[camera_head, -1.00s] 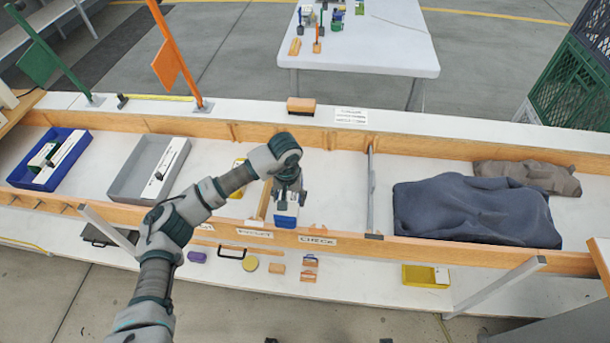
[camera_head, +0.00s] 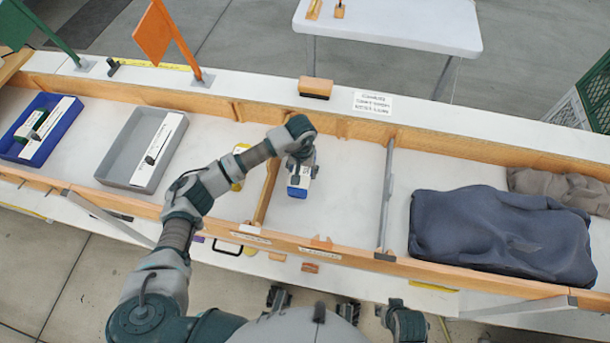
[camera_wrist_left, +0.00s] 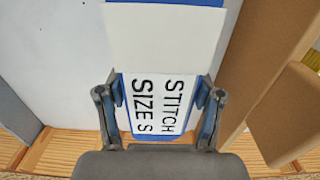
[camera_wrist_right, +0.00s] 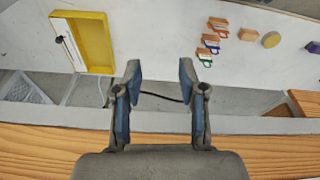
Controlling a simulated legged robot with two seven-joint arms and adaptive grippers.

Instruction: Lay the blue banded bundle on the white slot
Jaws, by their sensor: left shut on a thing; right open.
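The blue banded bundle (camera_head: 297,191) shows blue with a white band in the head view, in the middle compartment area. My left gripper (camera_head: 301,165) is shut on it from above. In the left wrist view, the bundle's white label (camera_wrist_left: 157,105) reads "STITCH SIZE S" between the fingers of the left gripper (camera_wrist_left: 160,95), with blue edges beside it. Whether the bundle touches the floor is unclear. The white floor (camera_head: 345,190) of this compartment lies around it; I cannot tell which surface is the white slot. My right gripper (camera_wrist_right: 160,80) is open and empty in the right wrist view.
A wooden divider (camera_head: 266,190) stands left of the bundle, a grey divider (camera_head: 386,200) right. A grey tray (camera_head: 112,165) and blue tray (camera_head: 66,135) lie further left. A dark cloth heap (camera_head: 500,232) lies right.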

